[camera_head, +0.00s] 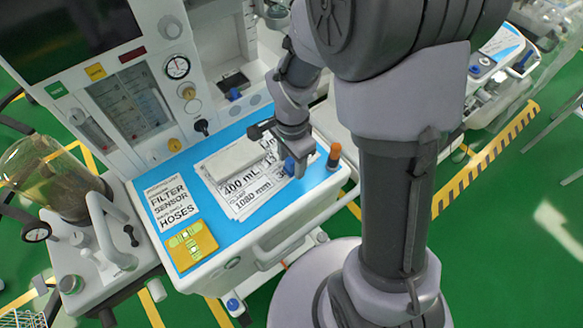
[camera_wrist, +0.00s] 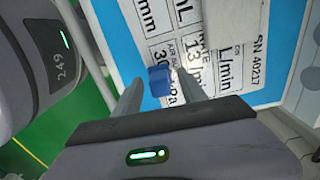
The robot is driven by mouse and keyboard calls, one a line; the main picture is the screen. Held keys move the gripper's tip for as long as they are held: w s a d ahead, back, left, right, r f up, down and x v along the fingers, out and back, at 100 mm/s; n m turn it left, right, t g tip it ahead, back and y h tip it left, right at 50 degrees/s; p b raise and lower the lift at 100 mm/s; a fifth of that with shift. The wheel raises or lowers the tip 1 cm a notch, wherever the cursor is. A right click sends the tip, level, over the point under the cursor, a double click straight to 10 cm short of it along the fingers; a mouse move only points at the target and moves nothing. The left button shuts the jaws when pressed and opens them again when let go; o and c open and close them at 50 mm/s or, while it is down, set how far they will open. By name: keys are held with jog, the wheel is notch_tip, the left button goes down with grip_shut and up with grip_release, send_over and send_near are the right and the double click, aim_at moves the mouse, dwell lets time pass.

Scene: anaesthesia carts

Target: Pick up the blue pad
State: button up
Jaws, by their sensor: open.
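The blue pad (camera_wrist: 159,81) is a small blue block on the printed label sheets in the wrist view. In the head view it shows as a small blue patch (camera_head: 290,166) by my fingers, partly hidden by them. My gripper (camera_wrist: 158,88) is open, with one finger to each side of the pad in the wrist view. I cannot tell how far the fingertips are above the sheet. In the head view my gripper (camera_head: 296,163) is low over the right part of the blue cart top (camera_head: 215,237).
An orange-capped vial (camera_head: 335,156) stands right of my gripper near the cart's edge. A pale block (camera_head: 232,159) lies on the label sheets to the left. A yellow card (camera_head: 189,246) lies at the front left. The machine's panel (camera_head: 132,100) rises behind.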

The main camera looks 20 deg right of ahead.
jog(key=shift+r, duration=0.15)
jog(key=shift+c, duration=1.1)
grip_shut()
